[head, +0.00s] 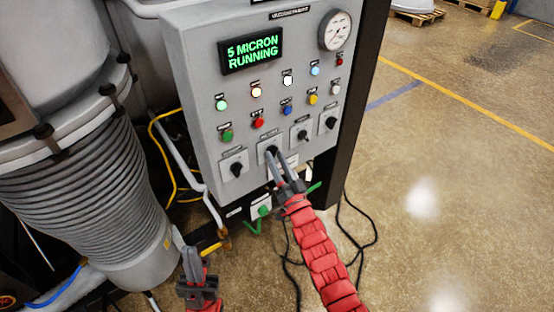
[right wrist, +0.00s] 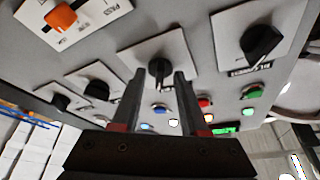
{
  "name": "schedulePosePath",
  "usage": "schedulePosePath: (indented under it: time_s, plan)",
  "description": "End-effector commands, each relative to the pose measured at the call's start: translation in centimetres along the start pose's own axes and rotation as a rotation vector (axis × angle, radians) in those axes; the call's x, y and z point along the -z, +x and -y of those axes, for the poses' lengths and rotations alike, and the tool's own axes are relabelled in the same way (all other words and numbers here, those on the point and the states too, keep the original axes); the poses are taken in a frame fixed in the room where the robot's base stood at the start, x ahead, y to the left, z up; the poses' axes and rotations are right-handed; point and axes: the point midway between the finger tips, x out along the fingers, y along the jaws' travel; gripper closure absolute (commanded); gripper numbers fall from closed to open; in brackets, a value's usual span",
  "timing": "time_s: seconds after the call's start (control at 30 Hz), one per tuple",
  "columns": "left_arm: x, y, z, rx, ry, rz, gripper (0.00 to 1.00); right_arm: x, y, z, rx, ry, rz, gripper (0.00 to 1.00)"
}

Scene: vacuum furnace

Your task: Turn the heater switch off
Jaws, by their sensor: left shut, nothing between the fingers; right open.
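A grey control panel (head: 205,70) carries a row of black rotary switches on white plates. My right gripper (head: 273,157) is open at the second switch from the left (head: 271,150). In the right wrist view, that switch's black knob (right wrist: 160,68) sits between the tips of my open right gripper (right wrist: 160,78); I cannot tell whether they touch it. Its label is too small to read, so I cannot confirm it is the heater switch. My left gripper (head: 191,262) is shut and empty, low and left of the panel.
Other black switches (head: 236,169) (head: 303,135) (head: 331,123) flank this one. An orange switch (right wrist: 62,18) shows in the right wrist view. Lit buttons, a gauge (head: 335,30) and a display (head: 251,50) reading "5 MICRON RUNNING" are above. A ribbed cylinder (head: 85,200) stands left; cables lie below.

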Motion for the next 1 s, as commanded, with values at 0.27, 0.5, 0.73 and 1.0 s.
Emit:
schedulePosePath:
  time_s: [0.27,0.5,0.73,1.0]
  plan:
    - [0.0,0.0,0.0,0.000,0.000,0.000,1.00,0.0,0.0,0.0,0.000,0.000,0.000,0.94]
    - [0.0,0.0,0.0,0.000,0.000,0.000,1.00,0.0,0.0,0.0,0.000,0.000,0.000,1.00]
    - [-0.1,-0.4,0.0,0.000,0.000,0.000,1.00,-0.1,-0.1,-0.1,0.005,-0.012,0.000,1.00]
    - [-0.4,-2.6,-0.1,0.000,0.000,0.000,1.00,-0.4,-0.2,-0.3,0.051,-0.118,-0.001,1.00]
